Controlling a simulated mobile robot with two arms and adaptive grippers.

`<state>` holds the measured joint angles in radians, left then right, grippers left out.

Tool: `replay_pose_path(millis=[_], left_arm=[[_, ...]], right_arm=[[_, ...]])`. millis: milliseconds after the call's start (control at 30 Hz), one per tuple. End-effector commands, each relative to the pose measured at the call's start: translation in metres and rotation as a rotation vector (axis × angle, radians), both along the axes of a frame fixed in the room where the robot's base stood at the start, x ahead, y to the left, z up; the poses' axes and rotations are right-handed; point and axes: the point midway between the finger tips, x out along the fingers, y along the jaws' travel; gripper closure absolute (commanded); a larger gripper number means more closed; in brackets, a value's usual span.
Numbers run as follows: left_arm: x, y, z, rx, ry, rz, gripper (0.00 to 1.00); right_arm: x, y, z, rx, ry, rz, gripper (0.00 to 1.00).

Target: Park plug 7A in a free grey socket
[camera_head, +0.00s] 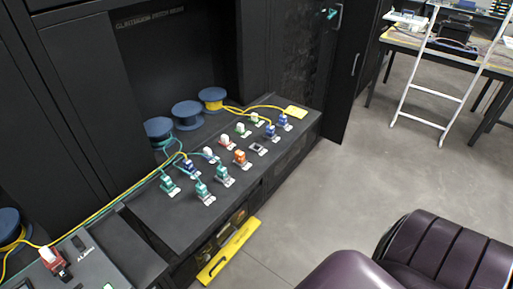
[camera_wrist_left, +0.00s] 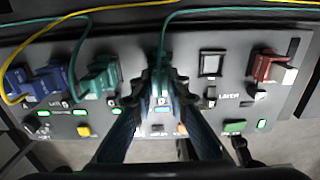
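In the left wrist view my left gripper (camera_wrist_left: 162,88) has its two fingers on either side of a teal plug (camera_wrist_left: 161,72) and looks shut on it. A teal cable runs up from this plug, which stands at the panel (camera_wrist_left: 196,48); I cannot tell whether it is seated. Its label is not readable. Right of it is an empty square socket with a grey face (camera_wrist_left: 212,64). In the head view a similar empty socket (camera_head: 257,149) sits among the plugs on the bench. Neither gripper shows in the head view.
Blue plugs (camera_wrist_left: 50,82) and another teal plug (camera_wrist_left: 101,76) stand left of my fingers; a red plug (camera_wrist_left: 266,66) stands at the right. Yellow and teal cables cross above. In the head view several plugs and cable spools (camera_head: 187,114) crowd the bench (camera_head: 160,222).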

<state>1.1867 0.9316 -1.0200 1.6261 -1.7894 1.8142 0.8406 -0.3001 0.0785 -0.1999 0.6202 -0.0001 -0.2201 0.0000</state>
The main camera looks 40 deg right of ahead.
Motion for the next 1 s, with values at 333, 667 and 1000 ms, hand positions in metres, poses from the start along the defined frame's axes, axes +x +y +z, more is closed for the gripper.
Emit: replay_pose_path(millis=[333, 667, 1000], left_arm=[[0.0, 0.0, 0.0, 0.0, 0.0, 0.0, 1.0], [0.0, 0.0, 0.008, -0.001, -0.001, 0.0, 1.0], [0.0, 0.0, 0.022, -0.001, -0.001, 0.0, 1.0]], right_arm=[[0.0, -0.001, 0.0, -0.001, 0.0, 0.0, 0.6], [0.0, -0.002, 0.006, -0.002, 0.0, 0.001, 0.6], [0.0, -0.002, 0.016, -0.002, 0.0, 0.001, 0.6]])
